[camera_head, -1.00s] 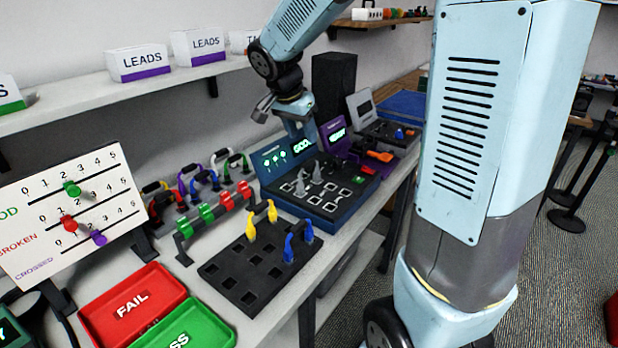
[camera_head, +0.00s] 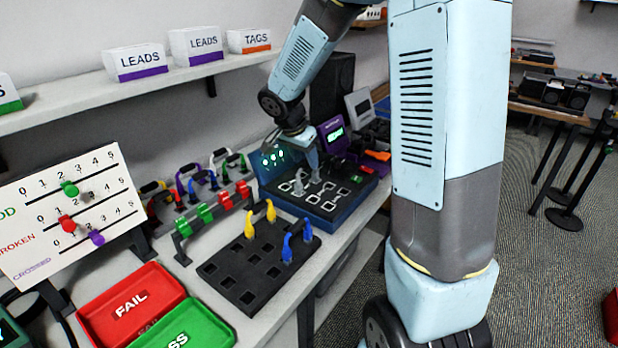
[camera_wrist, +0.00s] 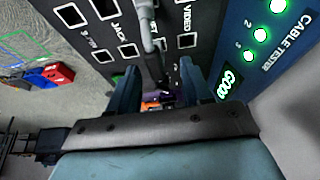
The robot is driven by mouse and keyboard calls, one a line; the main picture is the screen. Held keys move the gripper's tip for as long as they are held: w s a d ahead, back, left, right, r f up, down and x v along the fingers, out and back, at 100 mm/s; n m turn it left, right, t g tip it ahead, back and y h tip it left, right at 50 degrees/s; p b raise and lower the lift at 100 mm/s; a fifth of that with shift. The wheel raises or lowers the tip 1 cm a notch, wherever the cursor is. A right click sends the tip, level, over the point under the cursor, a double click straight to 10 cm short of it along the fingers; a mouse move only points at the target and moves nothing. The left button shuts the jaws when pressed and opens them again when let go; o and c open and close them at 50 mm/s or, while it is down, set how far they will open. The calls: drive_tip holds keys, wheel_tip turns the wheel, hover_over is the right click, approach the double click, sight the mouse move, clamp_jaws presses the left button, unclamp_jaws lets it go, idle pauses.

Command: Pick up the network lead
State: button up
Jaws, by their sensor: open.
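The grey lead (camera_wrist: 149,38), seemingly the network lead, is plugged into the cable tester (camera_head: 331,212). Its two grey plugs stand up from the socket board, one of them in clear sight in the head view (camera_head: 298,185). My gripper (camera_head: 313,166) is low over the board at the other plug. In the wrist view my gripper (camera_wrist: 158,88) is open, with a blue finger on each side of the lead's line. Whether the fingers touch it I cannot tell. The tester's screen (camera_wrist: 228,82) shows green GOOD, with green lamps beside it.
A black slotted block (camera_head: 225,268) with yellow and blue leads stands in front of the tester. A rack of coloured leads (camera_head: 215,207) is to the left. A red FAIL tray (camera_head: 152,277) and green PASS tray (camera_head: 205,322) lie near. A second tester (camera_head: 335,134) stands behind.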

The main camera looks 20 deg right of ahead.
drive_tip(key=shift+s+x, duration=0.15)
drive_tip(key=shift+x, duration=1)
drive_tip(key=shift+s+x, duration=0.15)
drive_tip(key=shift+x, duration=1)
drive_tip(key=shift+f, duration=0.1)
drive_tip(key=shift+c, duration=0.2)
clamp_jaws()
